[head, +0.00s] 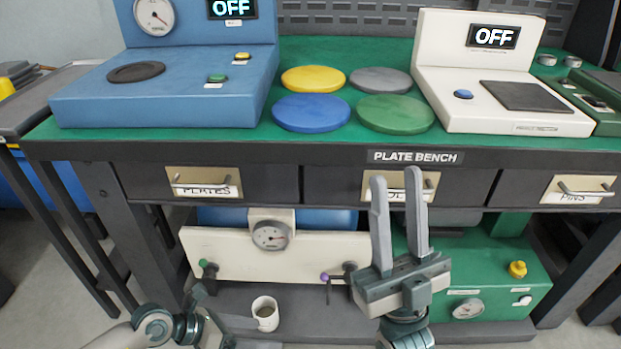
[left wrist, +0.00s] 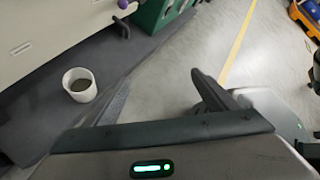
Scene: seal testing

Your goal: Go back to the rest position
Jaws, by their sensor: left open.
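My left gripper (head: 203,318) is low at the bottom left in the head view, partly cut off by the lower edge. In the left wrist view its two fingers (left wrist: 162,88) are spread apart with nothing between them. My right gripper (head: 397,177) is in front of the bench's middle drawer, with both fingers pointing up. Its fingers are apart, and nothing is held between them. It partly hides the middle drawer's label.
A white cup (head: 265,313) stands on the lower shelf, right of my left gripper; it also shows in the left wrist view (left wrist: 79,85). The plate bench (head: 340,153) carries four-colour discs, a blue device (head: 160,100) and a white device (head: 500,75). A green box (head: 490,275) sits below.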

